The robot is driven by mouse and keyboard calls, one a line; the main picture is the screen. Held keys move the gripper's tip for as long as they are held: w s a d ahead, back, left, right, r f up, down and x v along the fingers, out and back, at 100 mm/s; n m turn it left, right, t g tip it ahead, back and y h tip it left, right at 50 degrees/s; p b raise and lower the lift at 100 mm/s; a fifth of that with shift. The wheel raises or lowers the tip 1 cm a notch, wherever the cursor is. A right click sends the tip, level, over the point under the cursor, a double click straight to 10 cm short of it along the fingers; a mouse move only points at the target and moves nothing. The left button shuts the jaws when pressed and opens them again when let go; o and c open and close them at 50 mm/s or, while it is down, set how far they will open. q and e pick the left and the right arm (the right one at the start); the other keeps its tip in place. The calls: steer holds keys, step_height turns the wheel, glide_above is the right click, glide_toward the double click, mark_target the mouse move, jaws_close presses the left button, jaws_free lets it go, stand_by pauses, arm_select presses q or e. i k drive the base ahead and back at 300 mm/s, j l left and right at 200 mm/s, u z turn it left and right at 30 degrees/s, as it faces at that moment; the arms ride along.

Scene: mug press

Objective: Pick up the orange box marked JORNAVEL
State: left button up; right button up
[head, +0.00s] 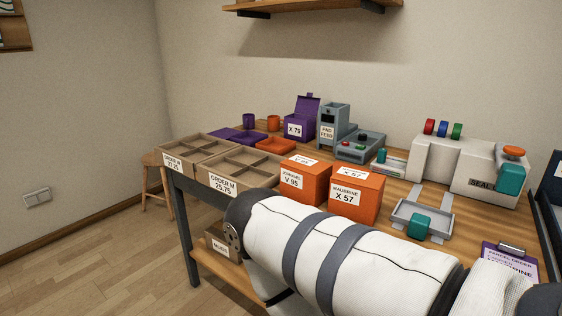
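The orange box marked JORNAVEL, V 95 (308,190) stands closed on the wooden table in the head view, with white labels on its front and top. Its top label is too small to read fully. A second orange box (368,209), which seems to read MAUERINE, X 57, stands close to its right. My white arm with grey bands crosses in front of both boxes, low in the picture, and may hide part of their lower fronts. No gripper fingers show, so neither gripper is in view.
Two divided trays (240,178) marked ORDER stand left of the boxes. Behind are an open purple box (304,118), a flat orange piece (275,146) and a grey pad feeder (334,122). A grey tray with a teal block (418,227) and a sealing machine (450,162) stand right.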

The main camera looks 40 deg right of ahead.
mark_target(304, 180)
steer(key=i+z, duration=0.45)
steer(key=i+j+z, duration=0.1)
steer(key=i+z, duration=0.2)
steer(key=z, duration=0.15)
steer(key=i+j+z, duration=0.65)
steer(key=z, duration=0.2)
